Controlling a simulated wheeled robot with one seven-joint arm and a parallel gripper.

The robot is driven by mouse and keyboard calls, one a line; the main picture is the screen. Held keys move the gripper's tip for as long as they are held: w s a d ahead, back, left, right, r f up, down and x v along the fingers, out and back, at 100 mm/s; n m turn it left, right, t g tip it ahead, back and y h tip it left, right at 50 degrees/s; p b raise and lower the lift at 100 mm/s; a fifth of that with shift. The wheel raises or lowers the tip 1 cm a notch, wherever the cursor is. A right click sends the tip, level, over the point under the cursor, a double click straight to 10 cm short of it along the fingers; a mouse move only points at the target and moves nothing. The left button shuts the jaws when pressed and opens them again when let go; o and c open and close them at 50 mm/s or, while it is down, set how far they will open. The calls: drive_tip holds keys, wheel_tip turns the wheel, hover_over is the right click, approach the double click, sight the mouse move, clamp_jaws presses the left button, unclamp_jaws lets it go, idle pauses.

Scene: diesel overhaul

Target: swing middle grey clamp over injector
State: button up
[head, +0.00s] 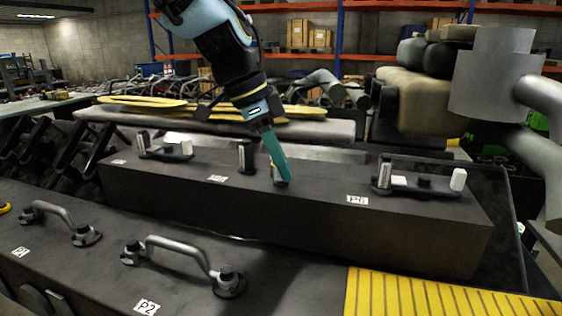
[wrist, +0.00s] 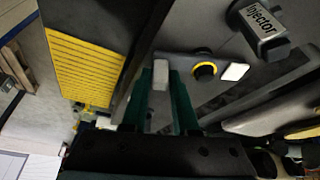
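The middle injector (head: 246,157) stands upright on the long dark block. It also shows in the wrist view (wrist: 262,28), labelled "Injector". The middle clamp shows in the wrist view as a grey bar with a black, yellow-ringed knob (wrist: 205,70), a white pad (wrist: 235,72) and a pale upright end post (wrist: 160,75). The clamp lies beside the injector, not over it. My gripper (head: 282,182) points down just right of the injector and hides most of the clamp in the head view. In the wrist view, its teal fingers stand either side of the post; contact is unclear.
Similar clamps sit on the block at left (head: 172,150) and right (head: 424,187), each beside an upright injector. A lower dark cover with metal handles (head: 181,246) lies in front. A yellow grooved mat (head: 430,296) is at front right. Grey pipes stand at the right.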

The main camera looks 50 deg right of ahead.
clamp_jaws()
drive_tip(key=shift+s+d+n, duration=0.1)
drive_tip(key=shift+n, duration=0.2)
drive_tip(key=shift+s+d+n+t+h+b, duration=0.2)
drive_tip(key=shift+s+d+n+t+b, duration=0.1)
drive_tip(key=shift+n, duration=0.3)
drive_tip(key=shift+s+d+n+t+h+b, duration=0.2)
drive_tip(key=shift+n+b, duration=0.1)
drive_tip(key=shift+n, duration=0.3)
drive_tip(key=n, duration=0.1)
drive_tip(key=d+n+t, duration=0.1)
drive_tip(key=n, duration=0.1)
drive_tip(key=shift+s+d+n+h, duration=0.25)
drive_tip(key=shift+s+n+h, duration=0.05)
drive_tip(key=shift+s, duration=0.05)
drive_tip(key=d+n+t, duration=0.1)
drive_tip(key=n, duration=0.1)
drive_tip(key=d+n+t+b, duration=0.1)
drive_tip(key=n, duration=0.1)
drive_tip(key=shift+s, duration=0.1)
drive_tip(key=shift+w+d+n+t+b, duration=0.1)
drive_tip(key=shift+d+n+t+b, duration=0.2)
drive_tip(key=shift+n, duration=0.45)
drive_tip(key=shift+w+d+n+t+b, duration=0.1)
drive_tip(key=shift+d+n+t+b, duration=0.2)
drive_tip(key=shift+n, duration=0.45)
